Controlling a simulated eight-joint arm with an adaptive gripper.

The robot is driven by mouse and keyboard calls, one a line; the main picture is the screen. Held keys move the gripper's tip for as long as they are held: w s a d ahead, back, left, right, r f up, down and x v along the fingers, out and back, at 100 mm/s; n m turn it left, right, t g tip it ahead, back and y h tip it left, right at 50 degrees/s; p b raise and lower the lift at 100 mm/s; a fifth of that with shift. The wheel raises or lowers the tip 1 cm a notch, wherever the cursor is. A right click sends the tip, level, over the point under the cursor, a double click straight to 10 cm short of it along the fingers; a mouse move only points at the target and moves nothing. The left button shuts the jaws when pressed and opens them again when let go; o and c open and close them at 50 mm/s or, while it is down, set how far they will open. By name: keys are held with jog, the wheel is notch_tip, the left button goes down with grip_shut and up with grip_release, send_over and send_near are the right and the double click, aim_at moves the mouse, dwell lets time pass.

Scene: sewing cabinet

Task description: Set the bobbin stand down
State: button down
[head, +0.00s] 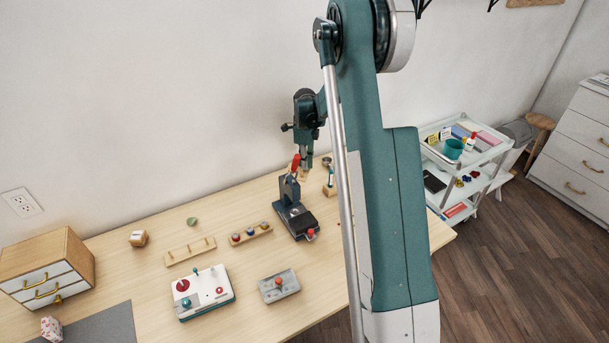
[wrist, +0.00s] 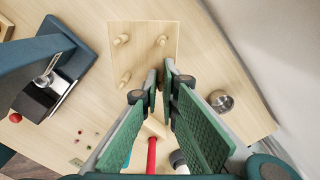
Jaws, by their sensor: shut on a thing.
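The bobbin stand (wrist: 143,58) is a pale wooden plate with several upright pegs, seen from above beyond my fingertips in the wrist view. My gripper (wrist: 160,84) is shut on it near its lower right corner, apparently at a peg. The fingertips hide that spot. In the head view my gripper (head: 304,166) is behind the teal press (head: 289,205). Only a small tan piece of the stand (head: 303,177) shows there. I cannot tell whether the stand touches the table (wrist: 235,55).
A small metal bowl (wrist: 221,101) is to the right. Peg racks (head: 190,251) lie further left on the table.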

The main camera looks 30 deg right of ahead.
aim_at(305, 172)
jog(key=shift+f, duration=0.6)
jog(key=shift+f, duration=0.1)
jog(key=shift+f+b, duration=0.35)
jog(key=shift+f, duration=1.45)
jog(key=shift+f, duration=0.1)
jog(key=c, duration=2.6)
grip_release()
notch_tip(305, 172, up, 12)
jog(key=shift+r+p, duration=0.15)
jog(key=shift+p, duration=0.7)
